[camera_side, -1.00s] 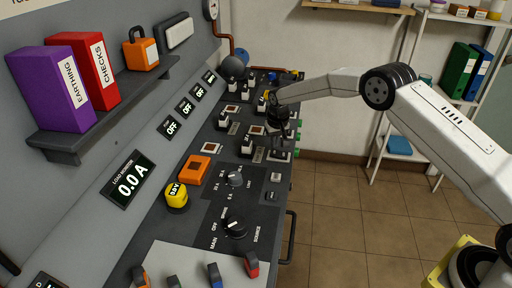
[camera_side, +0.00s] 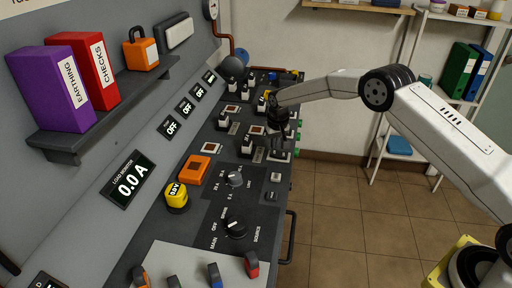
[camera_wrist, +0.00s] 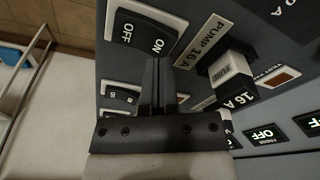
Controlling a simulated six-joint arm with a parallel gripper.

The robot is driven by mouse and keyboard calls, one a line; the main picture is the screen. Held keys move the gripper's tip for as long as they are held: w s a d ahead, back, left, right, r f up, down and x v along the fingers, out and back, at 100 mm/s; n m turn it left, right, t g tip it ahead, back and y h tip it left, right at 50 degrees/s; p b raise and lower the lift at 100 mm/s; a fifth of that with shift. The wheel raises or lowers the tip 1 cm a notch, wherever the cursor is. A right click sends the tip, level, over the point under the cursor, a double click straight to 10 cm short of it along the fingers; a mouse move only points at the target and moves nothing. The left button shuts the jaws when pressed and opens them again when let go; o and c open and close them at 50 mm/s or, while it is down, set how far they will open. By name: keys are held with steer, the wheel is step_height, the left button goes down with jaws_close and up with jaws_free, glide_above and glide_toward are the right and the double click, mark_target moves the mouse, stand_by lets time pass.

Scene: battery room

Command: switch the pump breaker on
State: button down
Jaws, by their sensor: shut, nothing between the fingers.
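The pump breaker (camera_wrist: 140,38) is a dark rocker in a white frame, marked OFF and ON, at the top of the wrist view. The label PUMP 16 A (camera_wrist: 201,40) lies to its right. My gripper (camera_wrist: 160,66) is shut and empty, its fingertips at the ON end of the rocker. I cannot tell whether they touch it, and the rocker's tilt is unclear. In the side view my gripper (camera_side: 276,143) points down at the far right part of the panel, over the breaker row, and hides part of it.
A fuse holder marked 16 A (camera_wrist: 230,75) stands up right of the pump label. Another rocker (camera_wrist: 122,96) sits below the pump breaker. The load monitor (camera_side: 128,183) reads 0.0 A, and a nearby wall display (camera_side: 172,128) reads OFF. A source knob (camera_side: 235,228) is nearer the camera.

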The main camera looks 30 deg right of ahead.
mark_target(275, 153)
steer(key=shift+f, duration=1)
stand_by(0.8)
steer(key=shift+r, duration=3.55)
steer(key=shift+s, duration=0.1)
steer(key=shift+s+a+r, duration=0.1)
steer(key=shift+s+r, duration=0.2)
steer(key=shift+r, duration=0.1)
steer(key=s+r+n, duration=0.1)
steer(key=s+r, duration=0.1)
steer(key=s, duration=1.5)
steer(key=s+a+r+n, duration=0.1)
steer(key=s+r+n, duration=0.1)
steer(key=s, duration=1.5)
steer(key=shift+s+a+r+t, duration=0.3)
steer(key=shift+r+t, duration=0.1)
steer(key=shift+r, duration=0.15)
